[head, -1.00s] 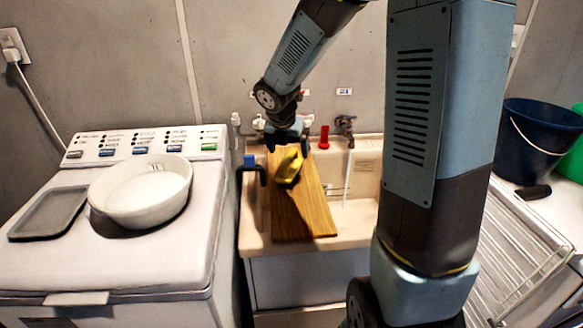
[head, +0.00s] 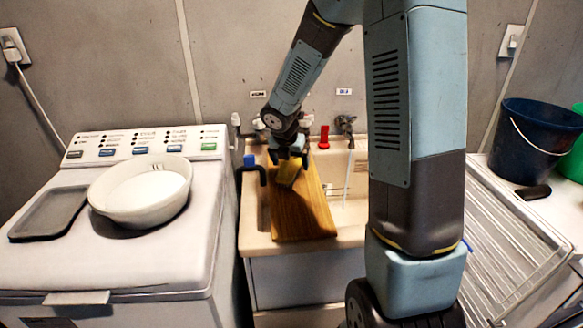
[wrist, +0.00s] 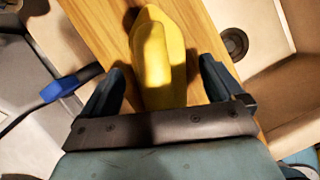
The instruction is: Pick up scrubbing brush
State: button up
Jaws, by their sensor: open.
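A yellow, rounded, elongated thing, apparently the scrubbing brush (head: 287,174), lies on a wooden board (head: 300,215) laid over the sink. In the wrist view, the brush (wrist: 163,62) reaches from the top middle down between the fingers, its bristles not visible. My gripper (head: 290,157) is over the far end of the brush. In the wrist view, my gripper (wrist: 162,72) is open, one finger on each side of the brush, with gaps showing wood at both sides. Whether the fingertips reach down to the board I cannot tell.
The sink (head: 352,212) has a running tap (head: 345,125) right of the board. A blue-tipped dark hook or handle (head: 250,162) stands at its left edge. A washing machine (head: 110,255) with a white basin (head: 140,205) is left; a dark blue bucket (head: 540,130) is right.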

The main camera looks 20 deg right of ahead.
jog(key=shift+c, duration=0.2)
jog(key=c, duration=1.2)
jog(key=shift+c, duration=0.2)
jog(key=shift+r, duration=0.3)
notch_tip(320, 180, up, 2)
jog(key=shift+r, duration=0.2)
jog(key=s+r, duration=1)
jog(key=s, duration=0.4)
jog(key=shift+a, duration=0.1)
